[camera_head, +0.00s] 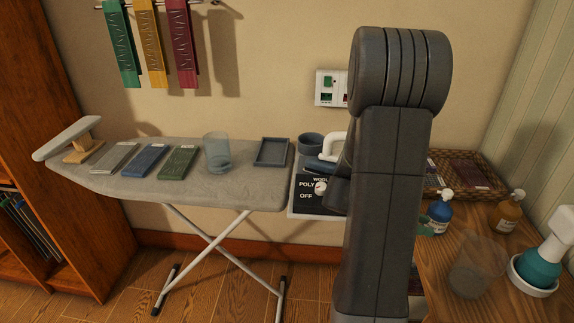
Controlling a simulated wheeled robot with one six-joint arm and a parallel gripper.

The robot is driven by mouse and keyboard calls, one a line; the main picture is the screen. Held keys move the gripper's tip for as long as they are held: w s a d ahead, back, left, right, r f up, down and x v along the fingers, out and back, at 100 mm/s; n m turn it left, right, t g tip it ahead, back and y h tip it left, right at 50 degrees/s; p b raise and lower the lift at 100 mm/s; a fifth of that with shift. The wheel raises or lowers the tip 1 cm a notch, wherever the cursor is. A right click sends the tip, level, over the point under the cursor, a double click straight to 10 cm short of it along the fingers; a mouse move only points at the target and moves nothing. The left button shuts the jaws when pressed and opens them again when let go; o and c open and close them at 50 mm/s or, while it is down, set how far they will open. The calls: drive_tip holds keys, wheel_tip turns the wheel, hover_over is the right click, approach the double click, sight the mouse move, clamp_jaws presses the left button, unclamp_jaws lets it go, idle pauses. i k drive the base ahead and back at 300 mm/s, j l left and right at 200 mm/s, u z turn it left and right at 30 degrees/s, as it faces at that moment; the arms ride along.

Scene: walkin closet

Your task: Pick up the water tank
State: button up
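A clear, bluish, cup-like container (217,153), possibly the water tank, stands upright on the grey ironing board (235,193), right of the green folded cloth. A second clear container (478,268) stands on the wooden counter at the right. I cannot tell for sure which one is the water tank. My dark grey arm rises through the right-centre of the view and hides part of the iron station. My gripper cannot be seen, and neither container is visibly held.
Folded cloths (147,160) and a dark tray (272,151) flank the board's container. A white iron (331,146) stands by a dial panel (318,191), partly behind my arm. Blue (439,213) and amber (508,212) bottles and a teal sprayer (540,266) crowd the counter (455,302).

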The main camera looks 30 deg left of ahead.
sight(218, 152)
drive_tip(key=k+u, duration=0.1)
drive_tip(key=u, duration=0.75)
drive_tip(key=i+u, duration=0.1)
drive_tip(key=u, duration=0.7)
